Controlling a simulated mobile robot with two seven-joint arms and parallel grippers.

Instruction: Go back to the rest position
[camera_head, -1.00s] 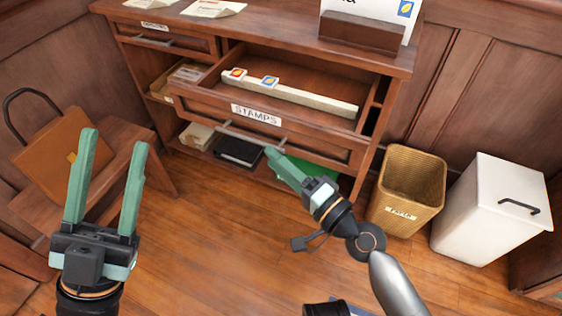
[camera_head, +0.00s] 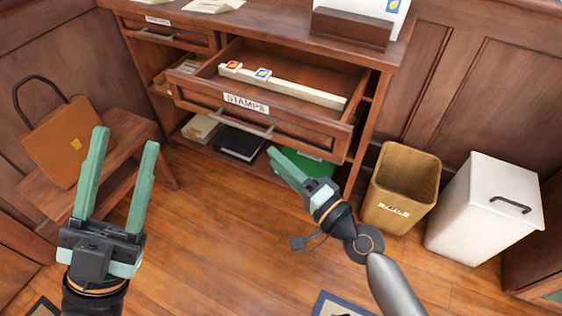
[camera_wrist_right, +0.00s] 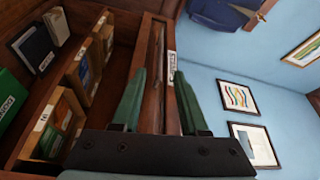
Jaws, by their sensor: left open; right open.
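My left gripper (camera_head: 117,172) is open and empty, pointing up in front of the small wooden bench at the left. My right gripper (camera_head: 276,160) stands in front of the cabinet, below the open drawer labelled STAMPS (camera_head: 308,124). It touches nothing that I can make out. In the right wrist view its two green fingers (camera_wrist_right: 160,95) are spread apart with nothing held between them. The drawer is pulled out and holds a long pale bar with a red stamp (camera_head: 234,66) and a blue stamp (camera_head: 263,74).
A wicker paper basket (camera_head: 400,188) and a white lidded bin (camera_head: 486,210) stand right of the cabinet. A brown bag (camera_head: 68,140) rests on the bench (camera_head: 118,165). Books and a green box (camera_head: 306,160) sit on the low shelf.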

